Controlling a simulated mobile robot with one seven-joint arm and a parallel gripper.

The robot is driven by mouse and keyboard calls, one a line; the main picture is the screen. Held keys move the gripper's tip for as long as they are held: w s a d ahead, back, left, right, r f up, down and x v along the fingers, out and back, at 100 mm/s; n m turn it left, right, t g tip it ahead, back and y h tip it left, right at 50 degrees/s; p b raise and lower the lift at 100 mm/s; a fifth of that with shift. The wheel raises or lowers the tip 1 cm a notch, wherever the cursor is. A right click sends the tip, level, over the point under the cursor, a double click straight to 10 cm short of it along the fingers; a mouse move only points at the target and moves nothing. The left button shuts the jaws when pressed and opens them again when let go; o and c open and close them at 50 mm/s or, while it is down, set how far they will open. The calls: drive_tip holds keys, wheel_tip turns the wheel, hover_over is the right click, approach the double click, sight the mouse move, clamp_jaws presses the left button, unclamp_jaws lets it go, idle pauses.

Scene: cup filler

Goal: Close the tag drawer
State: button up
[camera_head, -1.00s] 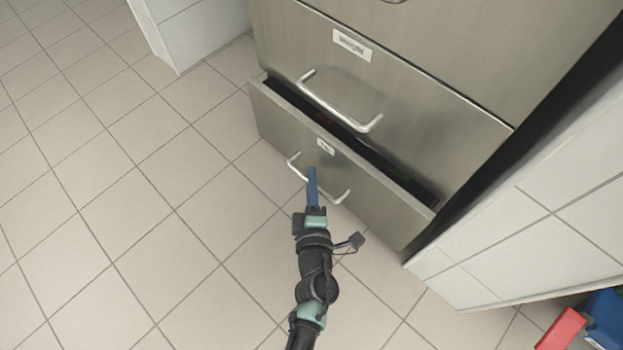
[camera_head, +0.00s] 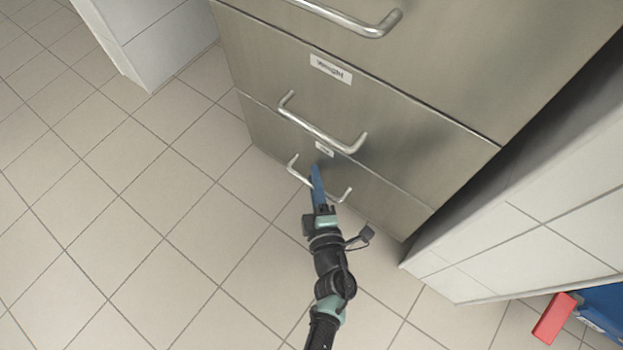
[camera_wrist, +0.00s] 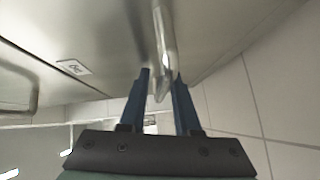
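The tag drawer is the bottom drawer (camera_head: 385,195) of the steel cabinet. Its front looks flush with the drawer front above, with only a thin seam between them. Its small label (camera_head: 324,149) is too small to read surely. Its bar handle (camera_head: 299,176) sticks out below the label. My gripper (camera_head: 317,170) is at the middle of this handle, its blue fingers pointing at the front. In the wrist view, the fingers of my gripper (camera_wrist: 163,74) stand apart, with a metal handle bar (camera_wrist: 160,45) between them. I see a gap there, but contact is unclear.
The drawer above (camera_head: 270,75) is shut and has a handle (camera_head: 322,132) close over my gripper. White tiled walls stand at the right (camera_head: 520,220) and upper left (camera_head: 150,45). Red (camera_head: 554,318) and blue (camera_head: 602,310) objects lie lower right. Floor at left is clear.

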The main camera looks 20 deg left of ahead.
drive_tip(key=shift+o, duration=0.6)
drive_tip(key=shift+s, duration=0.1)
drive_tip(key=p+v, duration=0.6)
drive_tip(key=v, duration=0.7)
